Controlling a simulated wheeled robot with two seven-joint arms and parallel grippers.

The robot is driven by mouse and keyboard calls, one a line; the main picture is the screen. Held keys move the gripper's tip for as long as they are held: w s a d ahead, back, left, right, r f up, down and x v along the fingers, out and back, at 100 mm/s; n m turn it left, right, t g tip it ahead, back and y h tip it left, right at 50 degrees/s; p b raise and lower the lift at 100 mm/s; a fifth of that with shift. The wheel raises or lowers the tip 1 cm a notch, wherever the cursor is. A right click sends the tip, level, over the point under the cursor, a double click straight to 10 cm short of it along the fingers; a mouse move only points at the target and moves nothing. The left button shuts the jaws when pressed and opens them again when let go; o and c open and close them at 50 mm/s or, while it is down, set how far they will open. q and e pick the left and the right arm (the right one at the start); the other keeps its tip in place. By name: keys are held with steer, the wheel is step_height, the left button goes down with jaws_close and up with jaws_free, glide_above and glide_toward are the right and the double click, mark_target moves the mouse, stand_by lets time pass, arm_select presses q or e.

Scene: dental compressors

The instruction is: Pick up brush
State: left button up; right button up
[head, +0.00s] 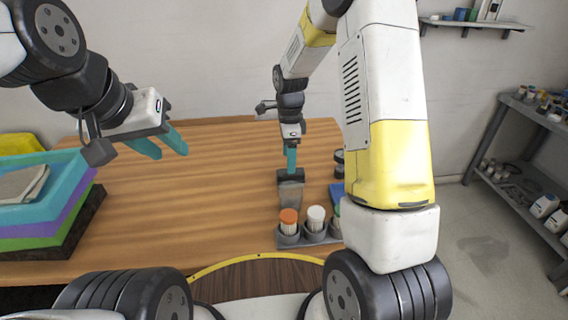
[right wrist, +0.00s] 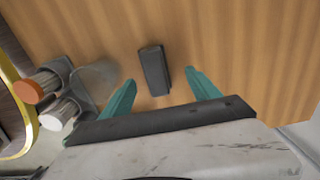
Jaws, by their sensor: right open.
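A small dark block, which looks like the brush (right wrist: 154,70), lies on the wooden table. In the head view the brush (head: 291,176) is just below my right gripper's fingertips. My right gripper (head: 291,160) points down at it with teal fingers. In the right wrist view the open right gripper (right wrist: 160,80) has one finger on each side of the brush, with gaps visible. I cannot tell how far above the table the fingertips are. My left gripper (head: 163,146) is open and empty, raised above the left part of the table.
A grey holder (head: 300,240) with an orange-capped bottle (head: 289,218) and a white-capped bottle (head: 316,214) stands nearer me. A translucent grey item (head: 290,196) lies between holder and brush. Stacked coloured trays (head: 60,205) are at left. The table's middle (head: 210,190) is clear.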

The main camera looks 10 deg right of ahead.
steer(key=f, duration=0.2)
steer(key=s+f, duration=0.1)
steer(key=f, duration=0.1)
steer(key=shift+d+f, duration=0.2)
steer(key=shift+f, duration=0.7)
steer(key=c, duration=1.5)
steer(key=shift+r, duration=0.15)
steer(key=shift+w+r, duration=0.1)
steer(key=shift+r, duration=0.45)
step_height(320, 180, up, 2)
steer(key=shift+r, duration=0.1)
steer(key=s+a, duration=0.1)
steer(key=a, duration=0.4)
steer(key=s+a+r, duration=0.1)
steer(key=s+a, duration=0.1)
steer(key=a, duration=0.3)
steer(key=s+a, duration=0.1)
steer(key=a, duration=0.4)
steer(key=shift+s+a+r, duration=0.2)
steer(key=shift+s+r, duration=0.05)
steer(key=shift+s, duration=0.1)
